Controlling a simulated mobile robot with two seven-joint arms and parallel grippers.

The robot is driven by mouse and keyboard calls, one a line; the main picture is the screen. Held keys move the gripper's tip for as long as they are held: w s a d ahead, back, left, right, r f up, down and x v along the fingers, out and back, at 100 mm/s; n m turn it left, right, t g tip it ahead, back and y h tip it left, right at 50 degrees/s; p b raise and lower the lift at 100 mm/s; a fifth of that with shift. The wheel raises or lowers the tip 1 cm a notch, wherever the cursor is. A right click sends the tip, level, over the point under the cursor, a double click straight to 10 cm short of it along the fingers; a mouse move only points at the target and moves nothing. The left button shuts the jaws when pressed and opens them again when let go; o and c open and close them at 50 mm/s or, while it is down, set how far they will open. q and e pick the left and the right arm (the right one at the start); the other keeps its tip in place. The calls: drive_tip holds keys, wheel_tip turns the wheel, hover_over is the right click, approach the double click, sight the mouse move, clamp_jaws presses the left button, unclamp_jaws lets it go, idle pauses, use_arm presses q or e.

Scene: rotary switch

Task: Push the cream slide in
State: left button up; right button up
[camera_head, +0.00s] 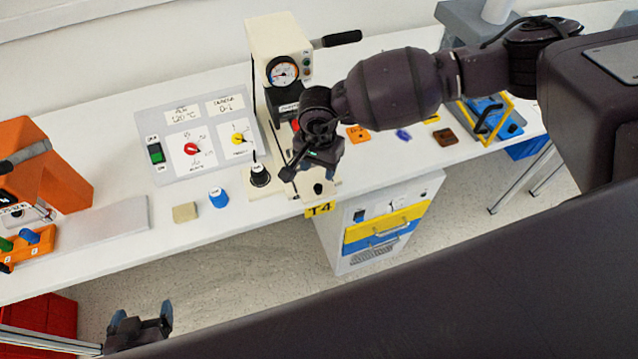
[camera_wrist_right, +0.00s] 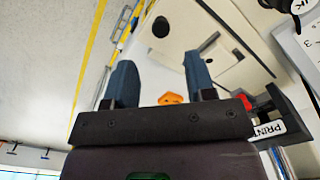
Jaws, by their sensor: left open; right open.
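A cream slide (camera_head: 327,183) with a dark round knob extends from the foot of the cream press (camera_head: 272,38), above the T4 label. It also shows in the right wrist view (camera_wrist_right: 185,25), beyond the fingertips. My right gripper (camera_head: 308,170) is over the front of the press, just behind the knob in the picture, and partly covers the slide. In the right wrist view its two blue-grey fingers (camera_wrist_right: 160,68) are apart with nothing held. I cannot tell whether they touch the slide. My left gripper (camera_head: 140,322) is open and empty, low in front of the table.
A grey control panel (camera_head: 195,135) with red and yellow knobs stands left of the press. Orange tile (camera_head: 358,134) lies right of the press. A drawer cabinet (camera_head: 385,225) stands below.

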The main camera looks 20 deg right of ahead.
sight(318, 186)
wheel_tip(318, 186, down, 8)
drive_tip(key=shift+r+p, duration=0.1)
drive_tip(key=shift+p, duration=0.2)
clamp_jaws()
idle(0.3)
